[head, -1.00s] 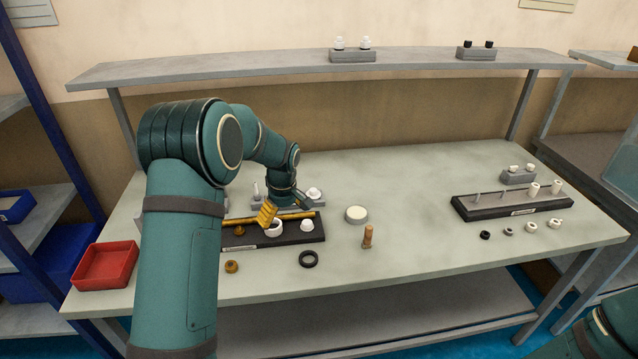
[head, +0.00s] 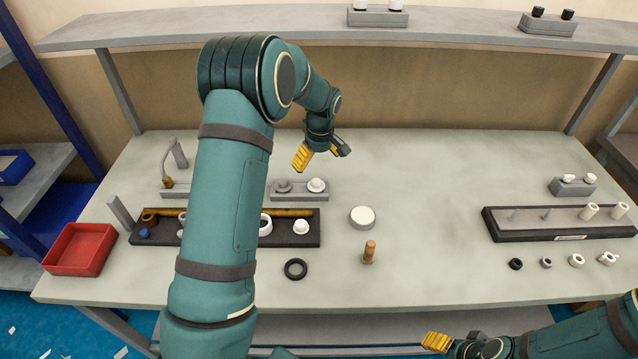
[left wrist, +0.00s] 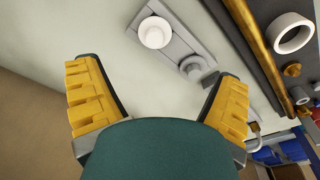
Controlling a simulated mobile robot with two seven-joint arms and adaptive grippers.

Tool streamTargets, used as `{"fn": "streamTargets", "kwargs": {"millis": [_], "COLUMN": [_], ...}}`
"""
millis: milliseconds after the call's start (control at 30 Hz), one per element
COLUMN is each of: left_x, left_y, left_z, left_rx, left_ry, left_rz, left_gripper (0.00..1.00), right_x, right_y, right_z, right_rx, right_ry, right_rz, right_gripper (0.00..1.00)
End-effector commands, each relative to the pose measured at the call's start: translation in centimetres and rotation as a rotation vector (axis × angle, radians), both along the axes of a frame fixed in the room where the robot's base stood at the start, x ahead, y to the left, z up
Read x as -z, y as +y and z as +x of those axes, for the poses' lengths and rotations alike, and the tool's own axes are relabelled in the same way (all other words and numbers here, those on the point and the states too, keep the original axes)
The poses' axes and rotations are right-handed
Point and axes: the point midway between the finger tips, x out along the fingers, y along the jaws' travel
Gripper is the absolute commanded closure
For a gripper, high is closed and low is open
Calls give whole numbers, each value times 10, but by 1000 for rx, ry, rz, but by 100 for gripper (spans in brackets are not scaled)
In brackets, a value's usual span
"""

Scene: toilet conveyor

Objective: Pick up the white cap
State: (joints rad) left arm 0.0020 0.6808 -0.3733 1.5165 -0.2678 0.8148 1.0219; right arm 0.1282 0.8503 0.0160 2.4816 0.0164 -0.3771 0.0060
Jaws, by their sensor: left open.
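A white round cap (head: 317,185) sits at the right end of a small grey block (head: 298,197), beside a grey round piece (head: 284,186). In the left wrist view this cap (left wrist: 155,32) shows above and between the finger ends. My left gripper (head: 322,156) is open and empty, above the table and behind the grey block; its yellow-padded fingers are spread wide in the left wrist view (left wrist: 157,78). Another white piece (head: 301,227) stands on the black tray (head: 311,241). My right gripper (head: 440,343) is at the lower edge; its opening is unclear.
A white disc (head: 362,217), a wooden peg (head: 369,252) and a black ring (head: 295,269) are on the table. A red bin (head: 79,249) is at left. A black rack (head: 565,236) with pegs and rings is at right. My left arm covers part of the tray.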

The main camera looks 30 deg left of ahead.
Motion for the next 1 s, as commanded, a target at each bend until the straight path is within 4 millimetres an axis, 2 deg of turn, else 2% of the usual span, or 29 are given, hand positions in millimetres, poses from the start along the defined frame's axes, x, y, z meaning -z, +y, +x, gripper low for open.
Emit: {"fn": "streamTargets", "kwargs": {"millis": [33,200,467,800,1000], "left_x": [13,41,58,100,105], "left_y": [2,5,7,11,12], "left_z": [0,2,4,14,14], "left_rx": [-2,0,0,-1,-1], "left_ry": [5,2,1,0,0], "left_rz": [0,0,0,-1,0], "left_gripper": [8,8,8,8,8], "right_x": [2,3,4,6,6], "right_y": [0,0,0,0,0], "right_z": [0,0,-1,-1,-1], "right_rx": [0,-1,-2,-2,-2], "right_ry": [0,1,2,2,3], "right_rz": [0,0,0,0,0], "right_gripper": [36,36,36,36,36]}}
